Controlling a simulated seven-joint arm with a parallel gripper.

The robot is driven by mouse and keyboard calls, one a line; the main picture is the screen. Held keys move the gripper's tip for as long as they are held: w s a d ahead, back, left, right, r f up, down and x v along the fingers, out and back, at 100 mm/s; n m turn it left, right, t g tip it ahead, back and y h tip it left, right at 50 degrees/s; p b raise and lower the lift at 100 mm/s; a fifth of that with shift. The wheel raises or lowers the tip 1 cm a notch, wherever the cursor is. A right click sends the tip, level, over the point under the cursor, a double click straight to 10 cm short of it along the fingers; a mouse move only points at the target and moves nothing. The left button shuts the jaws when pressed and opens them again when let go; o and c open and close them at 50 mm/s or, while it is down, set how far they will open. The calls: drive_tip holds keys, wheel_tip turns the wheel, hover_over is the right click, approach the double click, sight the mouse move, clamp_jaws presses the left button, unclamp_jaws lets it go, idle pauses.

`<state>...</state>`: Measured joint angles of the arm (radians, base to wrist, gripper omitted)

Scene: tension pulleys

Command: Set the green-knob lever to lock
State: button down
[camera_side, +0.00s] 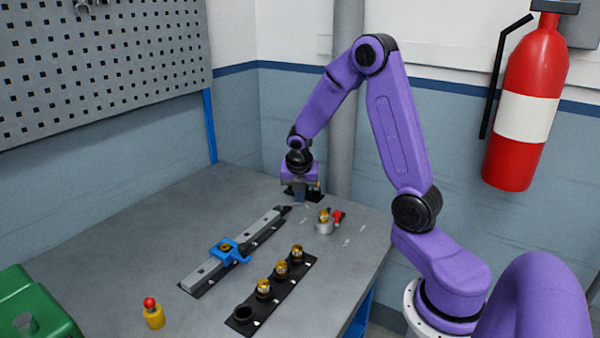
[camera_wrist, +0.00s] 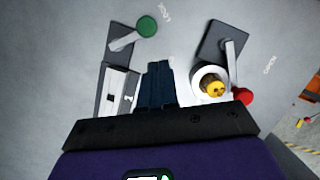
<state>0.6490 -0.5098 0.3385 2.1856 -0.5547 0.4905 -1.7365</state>
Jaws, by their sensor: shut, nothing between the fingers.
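The green knob (camera_wrist: 147,26) sits on the end of a light grey lever (camera_wrist: 123,41) mounted on a dark grey base plate (camera_wrist: 116,55), at the upper left of the wrist view. The lever slants from its base up and right. Blurred lettering (camera_wrist: 166,14) beside the knob is hard to read. My gripper (camera_wrist: 158,70) is shut and empty, pointing down, below and slightly right of the green knob and apart from it. In the side view my gripper (camera_side: 300,199) is low over the table's far end; I cannot make out the green knob there.
A red-knob lever (camera_wrist: 243,95) stands right of my gripper, beside a white round holder (camera_wrist: 196,82) with a brass-coloured part. A rail with a blue slider (camera_side: 231,256) and a black rack (camera_side: 279,297) of pulleys lie nearer. A red-yellow button post (camera_side: 154,316) stands front left.

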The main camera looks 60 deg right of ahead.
drive_tip(key=v, duration=1)
drive_tip(key=shift+s+a, duration=0.15)
